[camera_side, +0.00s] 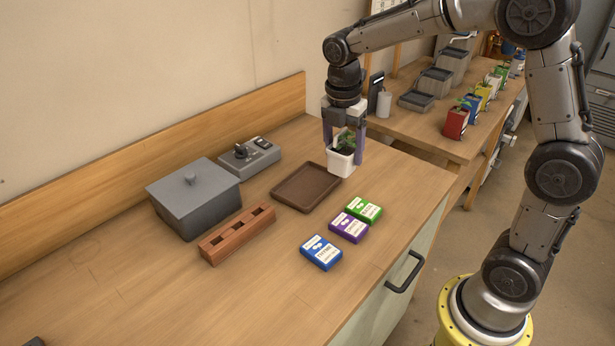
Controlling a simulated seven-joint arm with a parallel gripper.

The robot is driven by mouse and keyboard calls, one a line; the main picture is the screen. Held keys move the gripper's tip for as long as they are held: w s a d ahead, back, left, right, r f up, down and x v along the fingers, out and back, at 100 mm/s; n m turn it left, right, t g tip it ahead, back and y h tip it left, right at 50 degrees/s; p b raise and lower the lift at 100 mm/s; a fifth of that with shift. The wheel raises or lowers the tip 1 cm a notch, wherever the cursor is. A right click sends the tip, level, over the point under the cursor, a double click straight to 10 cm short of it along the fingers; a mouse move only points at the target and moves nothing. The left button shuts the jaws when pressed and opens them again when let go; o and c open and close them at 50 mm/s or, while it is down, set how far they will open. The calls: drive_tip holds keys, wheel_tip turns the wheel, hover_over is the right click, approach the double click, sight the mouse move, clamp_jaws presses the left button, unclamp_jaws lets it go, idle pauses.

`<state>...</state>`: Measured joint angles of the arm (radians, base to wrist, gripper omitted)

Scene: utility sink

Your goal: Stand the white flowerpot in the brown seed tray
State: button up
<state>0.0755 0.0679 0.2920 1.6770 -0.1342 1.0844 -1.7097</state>
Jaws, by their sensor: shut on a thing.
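The white flowerpot (341,163) with a green plant in it is upright between the fingers of my gripper (343,150), which is shut on it. The brown seed tray (289,200) lies on the wooden worktop just left of and in front of the pot. The tray looks empty. The pot's lower part is beside the tray's back right corner; I cannot tell whether it touches the worktop or hangs a little above it.
Green (363,209), purple (348,227) and blue (321,252) seed packets lie right of the tray. A grey lidded box (194,200), a brick-coloured holed block (237,234) and a grey control box (250,157) stand to its left.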

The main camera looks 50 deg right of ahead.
drive_tip(key=w+f, duration=0.2)
drive_tip(key=w, duration=0.1)
drive_tip(key=w+d+f, duration=0.1)
drive_tip(key=w+f, duration=0.2)
drive_tip(key=w, duration=0.1)
drive_tip(key=w+f, duration=0.3)
drive_tip(key=w, duration=0.1)
drive_tip(key=shift+d+f, duration=0.25)
drive_tip(key=shift+w+f, duration=0.15)
drive_tip(key=shift+f, duration=0.7)
drive_tip(key=shift+w+f, duration=0.1)
drive_tip(key=shift+f, duration=0.75)
drive_tip(key=shift+f, duration=0.2)
drive_tip(key=o, duration=1.4)
drive_tip(key=shift+r, duration=0.1)
